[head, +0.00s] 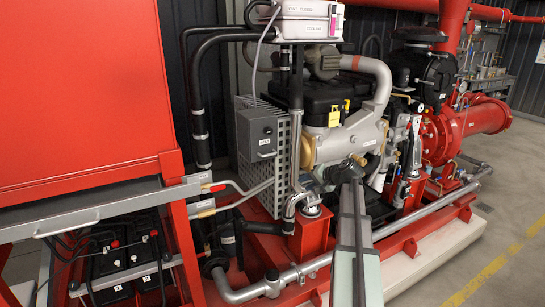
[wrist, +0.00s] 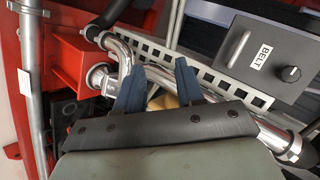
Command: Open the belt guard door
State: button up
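The belt guard door (head: 260,133) is a small grey panel with a bar handle (head: 267,154), on the perforated guard at the left of the engine. It looks closed. In the wrist view the door (wrist: 275,60) is at the upper right, tilted, with a "BELT" label, a black knob (wrist: 291,74) and the handle (wrist: 238,49) on its left side. My gripper (wrist: 160,66) has its two blue fingers apart with nothing held between them. It is to the left of the door there, not touching the handle. In the head view my gripper (head: 345,172) is right of and below the door, its fingers unclear.
The perforated guard strip (wrist: 205,75) and a bent silver pipe (wrist: 122,48) lie close to my fingers in the wrist view. The engine (head: 350,125) stands right of the door. A red cabinet (head: 80,85) and batteries (head: 125,255) are on the left.

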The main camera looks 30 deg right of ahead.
jog(key=w+r+m+t+y, duration=0.3)
jog(key=w+r+t, duration=0.15)
jog(key=r, duration=0.35)
jog(key=m, duration=0.1)
send_near(266, 141)
jog(key=w+a+f, duration=0.3)
jog(key=w+f, duration=0.1)
jog(key=f, duration=0.2)
jog(key=shift+w, duration=0.3)
jog(key=shift+a+g, duration=0.15)
jog(key=shift+g, duration=0.1)
grip_shut()
